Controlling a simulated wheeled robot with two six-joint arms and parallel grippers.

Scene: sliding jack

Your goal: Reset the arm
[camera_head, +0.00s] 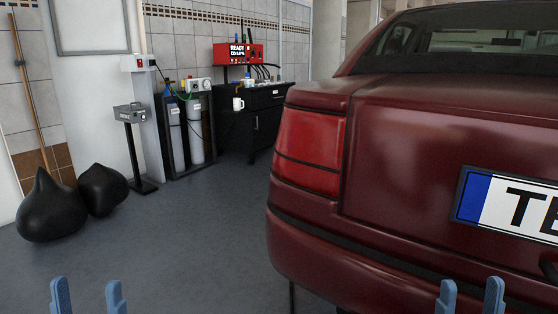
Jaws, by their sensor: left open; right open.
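My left gripper (88,295) shows at the bottom left edge as two blue fingertips standing apart, open with nothing between them. My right gripper (470,294) shows at the bottom right edge as two blue fingertips, also open and empty. It is in front of the car's rear bumper in the picture. The rest of both arms is below the frame. No jack can be made out.
A dark red car (400,215) fills the right half. Two black sacks (50,210) lie at the left wall. A grey box on a stand (131,115), gas cylinders (195,130) and a black cabinet (262,120) stand at the back. The grey floor (190,240) between is clear.

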